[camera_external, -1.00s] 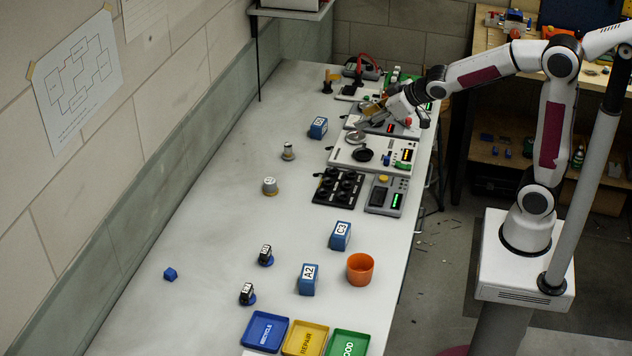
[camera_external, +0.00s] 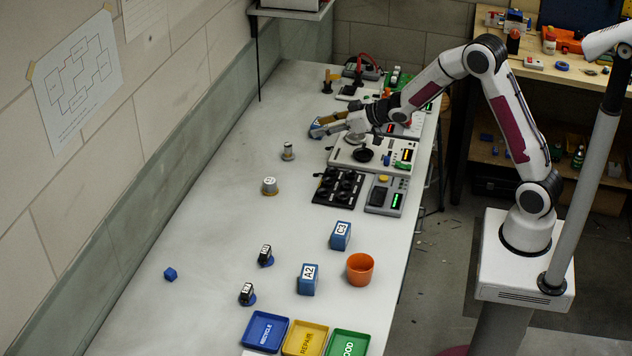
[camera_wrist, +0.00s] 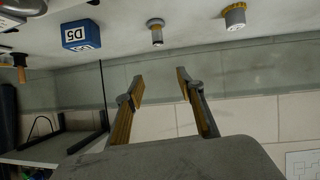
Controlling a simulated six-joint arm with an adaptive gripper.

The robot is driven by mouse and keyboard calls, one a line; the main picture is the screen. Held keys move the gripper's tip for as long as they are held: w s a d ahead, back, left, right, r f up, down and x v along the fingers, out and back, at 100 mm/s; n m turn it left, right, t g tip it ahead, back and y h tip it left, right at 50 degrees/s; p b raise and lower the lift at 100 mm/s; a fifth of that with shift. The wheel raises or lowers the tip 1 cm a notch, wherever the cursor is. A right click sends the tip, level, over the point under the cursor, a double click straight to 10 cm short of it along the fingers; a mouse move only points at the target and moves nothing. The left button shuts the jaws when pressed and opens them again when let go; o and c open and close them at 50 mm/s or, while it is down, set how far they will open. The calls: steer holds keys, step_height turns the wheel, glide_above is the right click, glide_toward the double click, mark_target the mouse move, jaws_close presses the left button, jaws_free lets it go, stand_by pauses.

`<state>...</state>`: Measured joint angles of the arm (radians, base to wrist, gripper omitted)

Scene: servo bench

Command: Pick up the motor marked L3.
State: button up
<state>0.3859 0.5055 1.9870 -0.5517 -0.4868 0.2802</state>
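Two silvery cylinders, one small (camera_external: 288,151) and one wider (camera_external: 270,186), stand upright on the bench. They also show at the top of the wrist view, the small one (camera_wrist: 156,32) and the wider one (camera_wrist: 234,17). I cannot read the mark L3 on any of these. My gripper (camera_external: 314,129) is above the far part of the bench, over the D5 block's place. In the wrist view my gripper (camera_wrist: 160,80) is open, with nothing between its fingers.
The blue D5 block (camera_wrist: 81,35) is left in the wrist view. Blocks C3 (camera_external: 340,236) and A2 (camera_external: 307,280), an orange cup (camera_external: 360,269) and blue (camera_external: 254,341), yellow (camera_external: 292,350) and green trays are nearer. Devices line the right side. The wall bounds the left.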

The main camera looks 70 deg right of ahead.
steer(key=t+y, duration=0.1)
glide_toward(288, 151)
steer(key=shift+w+d+r, duration=0.15)
steer(key=shift+d+r, duration=0.55)
steer(key=shift+d, duration=0.2)
steer(key=shift+x, duration=1.25)
steer(key=shift+a+x, duration=0.15)
steer(key=shift+x, duration=0.7)
steer(key=shift+a+x, duration=0.1)
steer(key=shift+x, duration=1.7)
jaws_close()
